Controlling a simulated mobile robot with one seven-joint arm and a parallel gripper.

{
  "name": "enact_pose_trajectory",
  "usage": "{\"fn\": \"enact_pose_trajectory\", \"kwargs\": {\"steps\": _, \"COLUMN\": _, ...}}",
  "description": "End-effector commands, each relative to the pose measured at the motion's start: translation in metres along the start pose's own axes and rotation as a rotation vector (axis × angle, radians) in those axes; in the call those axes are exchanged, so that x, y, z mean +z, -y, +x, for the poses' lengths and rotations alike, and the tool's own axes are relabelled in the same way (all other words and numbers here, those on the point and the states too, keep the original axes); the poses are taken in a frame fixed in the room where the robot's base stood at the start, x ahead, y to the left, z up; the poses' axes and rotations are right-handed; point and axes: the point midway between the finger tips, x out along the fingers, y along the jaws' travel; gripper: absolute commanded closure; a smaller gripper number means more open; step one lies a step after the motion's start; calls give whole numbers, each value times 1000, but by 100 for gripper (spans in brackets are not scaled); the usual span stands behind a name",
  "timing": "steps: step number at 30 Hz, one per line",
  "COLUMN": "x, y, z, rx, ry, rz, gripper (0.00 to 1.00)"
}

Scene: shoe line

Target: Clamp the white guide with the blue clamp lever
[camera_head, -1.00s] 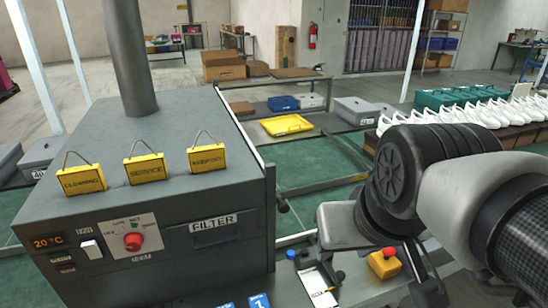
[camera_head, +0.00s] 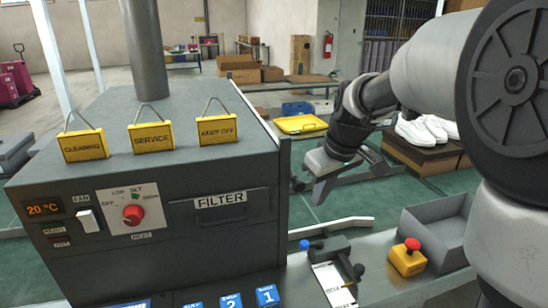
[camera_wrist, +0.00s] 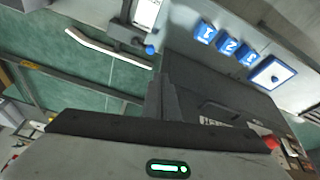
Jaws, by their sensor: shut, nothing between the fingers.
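The white guide (camera_head: 340,226) is a bent pale bar reaching out over the green floor to the right of the grey filter machine. It also shows at upper left in the wrist view (camera_wrist: 105,50). The blue clamp lever (camera_head: 304,244) has a round blue knob beside a dark block at the guide's near end. The knob also shows in the wrist view (camera_wrist: 150,50). My gripper (camera_head: 318,192) is shut and empty, pointing down above and behind the lever, apart from both. In the wrist view its fingers (camera_wrist: 162,88) point toward the knob.
The grey filter machine (camera_head: 230,236) stands close on the left of my gripper. A black knob (camera_head: 358,271) and a white label plate (camera_head: 333,283) sit near the lever. A yellow box with a red button (camera_head: 407,258) and an open grey tray (camera_head: 435,225) lie to the right.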

Motion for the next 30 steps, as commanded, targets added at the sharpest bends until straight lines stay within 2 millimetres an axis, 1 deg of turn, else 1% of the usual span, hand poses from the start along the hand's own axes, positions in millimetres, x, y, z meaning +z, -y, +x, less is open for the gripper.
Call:
{"fn": "enact_pose_trajectory", "kwargs": {"steps": 1, "x": -3, "y": -8, "z": 39, "rx": -22, "ry": 7, "rz": -28, "gripper": 100}}
{"fn": "enact_pose_trajectory", "kwargs": {"steps": 2, "x": -7, "y": -13, "z": 54, "rx": -33, "ry": 8, "rz": -47, "gripper": 100}}
{"fn": "enact_pose_trajectory", "kwargs": {"steps": 3, "x": -12, "y": -18, "z": 73, "rx": -47, "ry": 7, "rz": -71, "gripper": 100}}
{"fn": "enact_pose_trajectory", "kwargs": {"steps": 6, "x": -20, "y": -29, "z": 113, "rx": -76, "ry": 5, "rz": -121, "gripper": 100}}
{"fn": "enact_pose_trajectory", "kwargs": {"steps": 9, "x": -25, "y": -36, "z": 140, "rx": -96, "ry": 0, "rz": -155, "gripper": 100}}
{"fn": "enact_pose_trajectory", "kwargs": {"steps": 12, "x": -28, "y": -40, "z": 154, "rx": -106, "ry": -3, "rz": -175, "gripper": 100}}
{"fn": "enact_pose_trajectory", "kwargs": {"steps": 15, "x": -29, "y": -42, "z": 160, "rx": -112, "ry": -5, "rz": -184, "gripper": 100}}
{"fn": "enact_pose_trajectory", "kwargs": {"steps": 26, "x": -29, "y": -42, "z": 161, "rx": -112, "ry": -5, "rz": -185, "gripper": 100}}
{"fn": "enact_pose_trajectory", "kwargs": {"steps": 30, "x": -29, "y": -41, "z": 172, "rx": -113, "ry": -4, "rz": -185, "gripper": 100}}
